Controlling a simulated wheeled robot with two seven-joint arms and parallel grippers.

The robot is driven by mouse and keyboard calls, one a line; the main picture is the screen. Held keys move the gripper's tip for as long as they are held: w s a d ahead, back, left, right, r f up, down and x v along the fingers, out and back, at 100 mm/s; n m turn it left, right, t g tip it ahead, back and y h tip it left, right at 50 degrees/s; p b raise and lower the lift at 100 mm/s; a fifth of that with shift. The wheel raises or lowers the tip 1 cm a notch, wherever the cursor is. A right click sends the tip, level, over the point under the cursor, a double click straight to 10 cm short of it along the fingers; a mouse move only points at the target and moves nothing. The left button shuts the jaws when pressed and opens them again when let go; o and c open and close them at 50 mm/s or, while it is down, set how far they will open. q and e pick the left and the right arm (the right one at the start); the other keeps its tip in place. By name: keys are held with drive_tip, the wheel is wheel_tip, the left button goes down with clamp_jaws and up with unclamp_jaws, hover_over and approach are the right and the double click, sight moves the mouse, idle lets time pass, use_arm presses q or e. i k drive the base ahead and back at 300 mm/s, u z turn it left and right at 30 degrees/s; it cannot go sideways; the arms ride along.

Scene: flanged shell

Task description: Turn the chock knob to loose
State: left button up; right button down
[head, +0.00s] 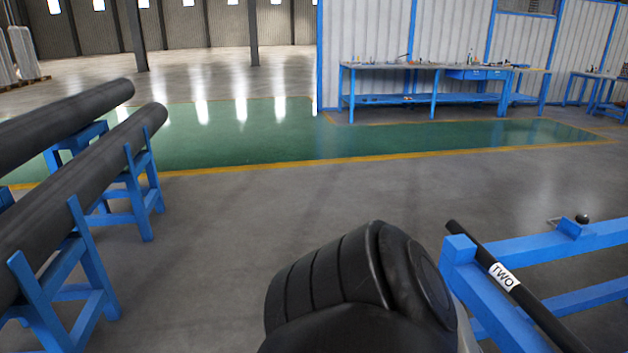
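A small dark round knob (582,218) shows at the right, at the far side of a blue frame (530,246). I cannot tell whether it is the chock knob or how it is turned. A small blue block (574,229) sits on the frame's rail just below it, and a thin metal piece lies to its left. Neither gripper is in view.
A dark ribbed link of my arm fills the bottom middle and hides the floor behind it. Long dark cylinders (95,185) rest on blue stands (85,270) at the left. A blue workbench (430,68) stands along the far wall. The floor between is clear.

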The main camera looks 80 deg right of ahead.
sight(582, 220)
drive_tip(key=z, duration=2.6)
drive_tip(key=i, duration=2.8)
drive_tip(key=z, duration=2.2)
drive_tip(key=k, duration=1.3)
drive_tip(key=u, duration=1.05)
drive_tip(key=i, duration=2.55)
drive_tip(key=u, duration=0.05)
